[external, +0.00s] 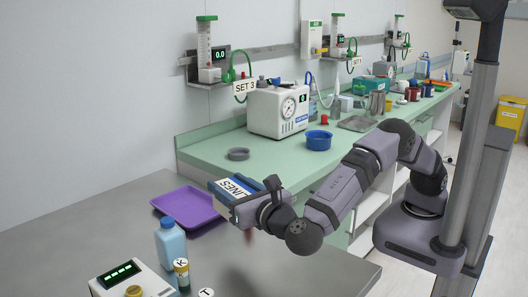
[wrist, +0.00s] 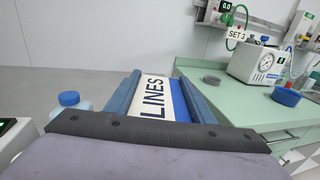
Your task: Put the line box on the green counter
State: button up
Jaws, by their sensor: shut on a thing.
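The line box (external: 234,187) is blue with a white label reading LINES. My gripper (external: 245,195) is shut on it and holds it up in the air, above the gap between the grey table and the green counter. In the wrist view the line box (wrist: 157,98) lies between my two blue-grey fingers, label facing the camera. The green counter (external: 205,149) runs along the wall behind the box; it also shows at the right of the wrist view (wrist: 235,102). The space under the box is partly hidden by my gripper.
On the near counter stand a grey ring-shaped dish (external: 238,154), a white gauge machine (external: 278,111) and a blue bowl (external: 318,140). Counter around the grey dish is clear. The grey table (external: 120,215) holds a purple tray (external: 188,207), a blue bottle (external: 170,241) and a display device (external: 130,278).

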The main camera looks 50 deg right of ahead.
jog(key=shift+f, duration=0.15)
jog(key=shift+f+p, duration=0.4)
jog(key=shift+f, duration=4.4)
jog(key=shift+f, duration=0.2)
jog(key=o, duration=1.1)
jog(key=shift+f+b, duration=0.1)
jog(key=shift+b, duration=0.3)
jog(key=v, duration=0.4)
jog(key=b+v, duration=0.1)
jog(key=v, duration=0.2)
jog(key=shift+a+r, duration=0.3)
jog(key=shift+r, duration=0.1)
jog(key=o, duration=0.8)
jog(key=shift+s, duration=0.1)
